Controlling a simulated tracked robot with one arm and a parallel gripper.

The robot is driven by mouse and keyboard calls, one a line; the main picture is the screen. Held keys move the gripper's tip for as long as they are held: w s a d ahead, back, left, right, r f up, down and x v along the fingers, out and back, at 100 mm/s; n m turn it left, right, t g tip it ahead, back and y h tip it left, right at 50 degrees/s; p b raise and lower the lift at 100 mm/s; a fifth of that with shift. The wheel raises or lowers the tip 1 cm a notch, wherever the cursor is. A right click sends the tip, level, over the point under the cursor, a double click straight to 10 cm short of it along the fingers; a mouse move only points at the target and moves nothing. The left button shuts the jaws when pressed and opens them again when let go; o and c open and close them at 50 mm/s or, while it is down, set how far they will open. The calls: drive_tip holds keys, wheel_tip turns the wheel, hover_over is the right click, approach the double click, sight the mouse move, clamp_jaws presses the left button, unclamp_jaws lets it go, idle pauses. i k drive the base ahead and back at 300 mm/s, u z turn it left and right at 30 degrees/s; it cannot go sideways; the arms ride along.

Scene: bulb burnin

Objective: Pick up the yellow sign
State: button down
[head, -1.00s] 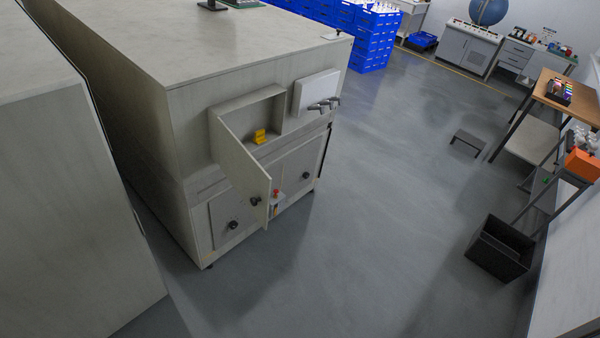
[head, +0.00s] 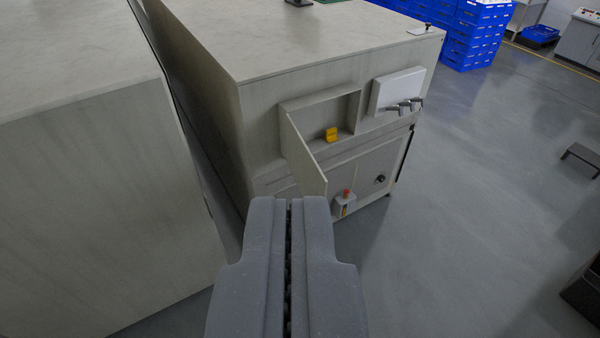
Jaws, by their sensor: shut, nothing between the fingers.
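The yellow sign (head: 332,134) is a small yellow piece standing inside an open recess (head: 345,106) in the front of a pale grey cabinet (head: 262,130). The recess's hinged door (head: 304,152) stands open on its left side. My gripper (head: 289,202) is in the lower middle of the view, shut and empty. It is apart from the sign, nearer to me and below it in the picture. It hides the lower left part of the cabinet front.
A white box with grey handles (head: 398,92) juts out right of the recess. A red-topped fitting (head: 345,198) and a dark knob (head: 380,179) are lower down. Another pale cabinet (head: 90,200) stands close on the left. Grey floor (head: 480,200) is open on the right.

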sight(331, 134)
drive_tip(key=z, duration=0.1)
drive_tip(key=i, duration=1)
drive_tip(key=u, duration=0.1)
